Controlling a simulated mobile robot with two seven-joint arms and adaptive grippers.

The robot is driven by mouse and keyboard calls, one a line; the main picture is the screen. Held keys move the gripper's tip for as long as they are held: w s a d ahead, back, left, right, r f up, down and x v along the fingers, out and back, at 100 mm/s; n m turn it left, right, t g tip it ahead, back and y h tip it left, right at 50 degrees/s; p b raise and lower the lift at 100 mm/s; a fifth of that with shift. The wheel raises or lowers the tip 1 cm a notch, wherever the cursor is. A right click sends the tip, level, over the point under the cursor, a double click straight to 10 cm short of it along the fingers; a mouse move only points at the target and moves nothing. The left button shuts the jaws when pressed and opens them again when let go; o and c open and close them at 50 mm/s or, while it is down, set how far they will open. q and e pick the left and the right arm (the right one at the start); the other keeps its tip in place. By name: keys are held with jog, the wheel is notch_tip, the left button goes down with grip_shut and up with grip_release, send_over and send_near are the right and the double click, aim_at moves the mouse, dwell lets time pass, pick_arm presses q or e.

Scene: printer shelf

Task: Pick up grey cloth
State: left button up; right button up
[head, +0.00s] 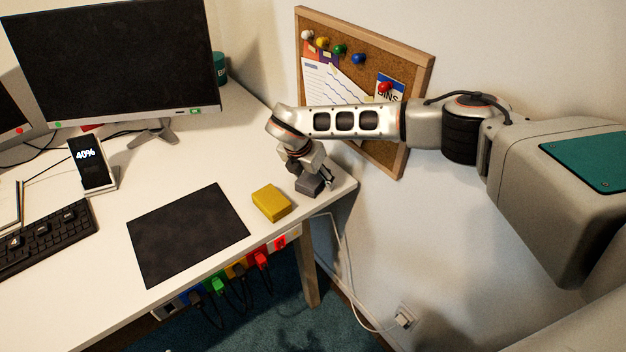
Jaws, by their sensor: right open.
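A small dark grey block-like thing (307,187), which looks like the folded grey cloth, lies near the right end of the white desk. My right gripper (320,178) points down right over it. Its fingers are open, and one dark finger shows at the thing's right side. The gripper hides part of its top, and I cannot tell whether the fingers touch it. My left gripper is out of view.
A yellow block (271,203) lies just left of the grey thing. A black mat (188,235), a keyboard (45,240), a phone on a stand (90,165) and a monitor (110,60) are further left. A corkboard (415,75) leans behind my right arm.

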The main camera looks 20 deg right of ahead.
jog(key=shift+f, duration=0.1)
jog(key=c, duration=1.2)
